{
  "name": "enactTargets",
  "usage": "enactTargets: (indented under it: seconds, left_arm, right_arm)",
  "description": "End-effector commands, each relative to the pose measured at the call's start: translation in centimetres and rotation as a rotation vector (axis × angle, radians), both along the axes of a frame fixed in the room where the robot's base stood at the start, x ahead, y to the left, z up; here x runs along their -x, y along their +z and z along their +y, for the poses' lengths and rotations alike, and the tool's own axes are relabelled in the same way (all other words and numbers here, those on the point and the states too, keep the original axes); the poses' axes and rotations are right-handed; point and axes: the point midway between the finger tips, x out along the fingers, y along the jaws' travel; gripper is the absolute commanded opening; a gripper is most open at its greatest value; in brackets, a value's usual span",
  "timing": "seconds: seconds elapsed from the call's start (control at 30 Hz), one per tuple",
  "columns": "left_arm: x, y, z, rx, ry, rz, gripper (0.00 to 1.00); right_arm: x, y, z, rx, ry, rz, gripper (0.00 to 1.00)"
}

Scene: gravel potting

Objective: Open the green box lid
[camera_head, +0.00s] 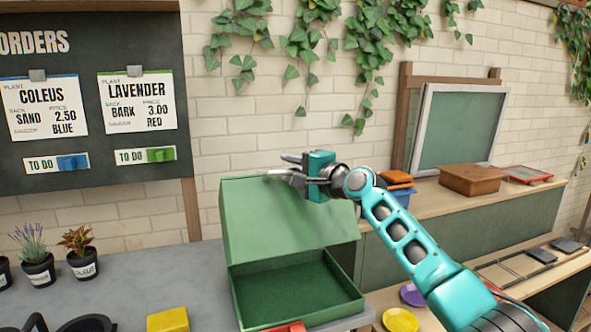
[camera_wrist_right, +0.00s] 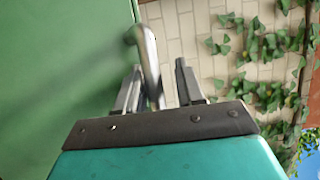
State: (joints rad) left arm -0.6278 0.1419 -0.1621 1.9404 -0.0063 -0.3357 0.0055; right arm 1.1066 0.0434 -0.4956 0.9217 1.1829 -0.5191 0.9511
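The green box (camera_head: 240,292) stands on the grey counter with its inside showing, and it looks empty. Its green lid (camera_head: 285,222) is raised and leans back, tilted up from the rear edge. My right gripper (camera_head: 287,167) is at the lid's top edge, with its fingers apart. In the right wrist view, a bent metal handle (camera_wrist_right: 149,62) on the lid passes between the fingertips (camera_wrist_right: 157,82). The handle lies close to the left finger, and a gap shows before the right finger. My left gripper is not in view.
A yellow block (camera_head: 168,320) and a dark object (camera_head: 88,324) sit at the front left. Potted plants (camera_head: 38,268) stand farther left. A brown tray (camera_head: 472,179) is on the right shelf. A yellow saucer (camera_head: 400,320) lies right of the box.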

Motion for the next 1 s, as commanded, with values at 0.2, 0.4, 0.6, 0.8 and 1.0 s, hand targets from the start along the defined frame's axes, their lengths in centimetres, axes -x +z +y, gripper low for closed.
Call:
enactTargets:
  seconds: [0.2, 0.4, 0.6, 0.8, 1.0]
  left_arm:
    - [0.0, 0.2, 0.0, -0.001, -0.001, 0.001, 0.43]
    - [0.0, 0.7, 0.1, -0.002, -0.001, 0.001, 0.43]
    - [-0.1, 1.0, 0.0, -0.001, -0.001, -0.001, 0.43]
    - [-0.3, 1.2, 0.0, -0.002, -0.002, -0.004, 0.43]
    - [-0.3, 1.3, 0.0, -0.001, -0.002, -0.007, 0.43]
  right_arm:
    - [0.6, -0.8, -0.7, 0.01, 0.0, 0.014, 0.44]
    - [2.3, -0.5, -2.3, 0.009, -0.004, 0.011, 0.44]
    - [4.5, 0.2, -4.1, 0.003, -0.005, 0.0, 0.44]
    - [6.9, 0.9, -6.2, -0.003, -0.007, -0.01, 0.44]
    - [8.9, 1.0, -7.8, -0.003, -0.004, -0.008, 0.44]
